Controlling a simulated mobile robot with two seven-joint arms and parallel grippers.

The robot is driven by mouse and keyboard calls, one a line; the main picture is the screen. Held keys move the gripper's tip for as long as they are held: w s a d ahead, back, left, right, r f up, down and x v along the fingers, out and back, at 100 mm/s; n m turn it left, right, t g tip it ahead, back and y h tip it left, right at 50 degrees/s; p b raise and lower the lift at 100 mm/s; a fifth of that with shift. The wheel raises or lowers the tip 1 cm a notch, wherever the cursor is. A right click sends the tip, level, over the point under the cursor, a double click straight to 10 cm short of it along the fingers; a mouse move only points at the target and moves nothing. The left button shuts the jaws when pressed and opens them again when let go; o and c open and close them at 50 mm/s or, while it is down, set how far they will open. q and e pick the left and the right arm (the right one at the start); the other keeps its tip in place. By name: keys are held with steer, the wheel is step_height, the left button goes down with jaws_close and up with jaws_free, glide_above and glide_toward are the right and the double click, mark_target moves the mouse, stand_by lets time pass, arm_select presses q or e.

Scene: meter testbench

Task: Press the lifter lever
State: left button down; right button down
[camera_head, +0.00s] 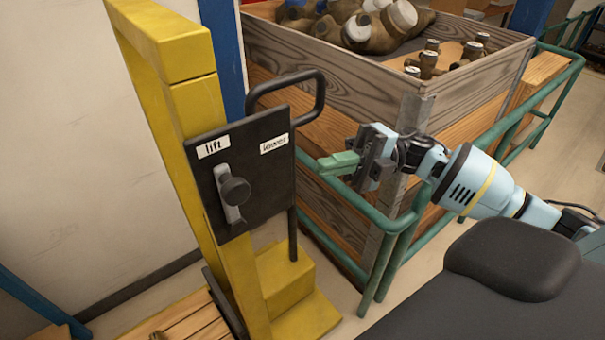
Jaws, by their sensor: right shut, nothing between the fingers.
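The lifter lever (233,190) is a grey arm with a dark round knob, mounted on a black panel (262,190) on a yellow post. The panel has a white label reading "lift" at its upper left and a second label, hard to read, at its upper right. My right gripper (338,163), with green fingers, is shut and empty. It is to the right of the panel, apart from the lever, with its fingers pointing left. My left gripper is not in view.
A black loop handle (288,90) sticks out at the panel's top. A wooden crate (340,65) with brown metal parts stands behind. A green railing (400,222) runs around the crate, close to my right arm. The yellow post (190,110) stands left of the panel.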

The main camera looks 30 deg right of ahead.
steer(key=v, duration=0.3)
steer(key=shift+d+r+b, duration=0.15)
steer(key=shift+b, duration=0.15)
stand_by(0.3)
